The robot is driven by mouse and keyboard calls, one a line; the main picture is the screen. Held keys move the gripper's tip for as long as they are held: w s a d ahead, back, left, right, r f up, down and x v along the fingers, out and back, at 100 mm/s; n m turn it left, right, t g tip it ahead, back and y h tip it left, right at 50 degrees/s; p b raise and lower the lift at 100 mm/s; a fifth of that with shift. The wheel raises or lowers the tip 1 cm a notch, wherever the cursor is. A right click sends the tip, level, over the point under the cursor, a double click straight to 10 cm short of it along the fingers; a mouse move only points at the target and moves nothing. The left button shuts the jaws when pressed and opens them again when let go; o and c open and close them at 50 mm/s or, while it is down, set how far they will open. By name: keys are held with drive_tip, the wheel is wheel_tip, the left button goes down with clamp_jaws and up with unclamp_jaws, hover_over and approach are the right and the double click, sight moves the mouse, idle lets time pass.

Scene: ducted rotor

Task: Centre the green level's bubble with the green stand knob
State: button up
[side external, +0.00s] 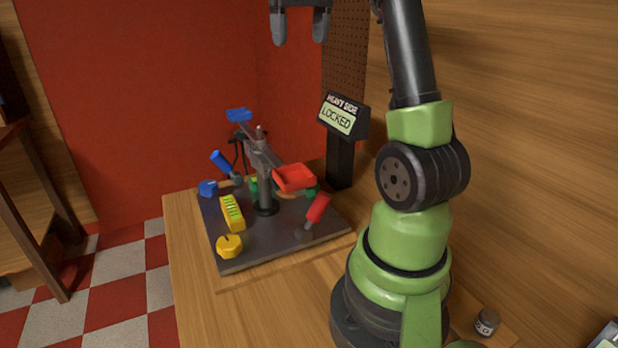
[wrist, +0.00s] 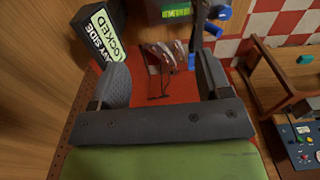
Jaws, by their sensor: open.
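My gripper (side external: 300,30) is open and empty, high above the board at the top of the side view. Its two fingers (wrist: 164,85) frame the wrist view with nothing between them. In the side view, a green piece (side external: 253,186) shows left of the balance post, and another green piece (side external: 312,191) shows below the red pan, partly hidden. I cannot tell which is the green knob or the green level, and no green-level bubble can be made out. A yellow level (side external: 231,212) with a green face lies on the board's left side, near a yellow knob (side external: 229,246).
A balance with blue pan (side external: 239,115) and red pan (side external: 294,178) stands on the dark board (side external: 275,243). A blue knob (side external: 208,188), blue handle (side external: 221,160) and red handle (side external: 318,208) surround it. A "HEAVY SIDE" sign (side external: 341,116) reads "LOCKED". The table's front is clear.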

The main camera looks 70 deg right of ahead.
drive_tip(key=d+f, duration=0.1)
drive_tip(key=d, duration=0.2)
hover_over(309, 190)
drive_tip(key=d, duration=0.2)
wheel_tip(309, 190, down, 20)
drive_tip(key=shift+m, duration=0.3)
drive_tip(key=f, duration=1)
drive_tip(key=shift+w+f, duration=0.3)
drive_tip(key=shift+w, duration=0.05)
drive_tip(key=c, duration=0.9)
